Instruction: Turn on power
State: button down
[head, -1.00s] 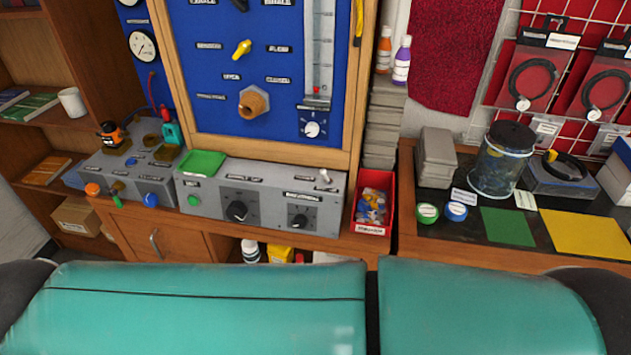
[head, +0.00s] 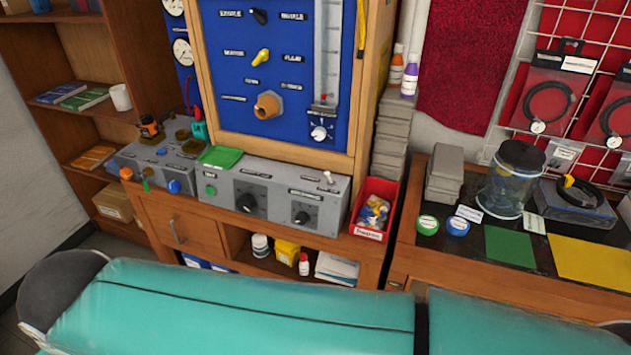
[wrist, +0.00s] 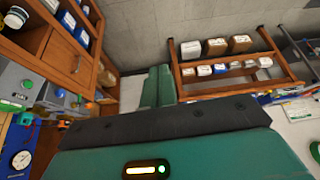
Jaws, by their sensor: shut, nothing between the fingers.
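A grey control box (head: 225,205) stands on the wooden bench below the blue panel in the head view. Part of a grey box with a green button (wrist: 27,84) shows at the left edge of the wrist view. My gripper shows in neither view.
The blue panel (head: 225,75) carries a yellow handle (head: 261,57) and a wooden-coloured knob (head: 267,105). A red bin (head: 369,234) stands right of the control box. A shelf unit (wrist: 258,83) with containers shows in the wrist view. My teal body fills the near edge.

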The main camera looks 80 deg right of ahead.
jog(key=m+g+h, duration=0.6)
jog(key=g+h, duration=0.9)
jog(key=g, duration=0.3)
send_near(312, 186)
notch_tip(312, 186, up, 2)
jog(key=shift+r, duration=0.25)
jog(key=x, duration=1)
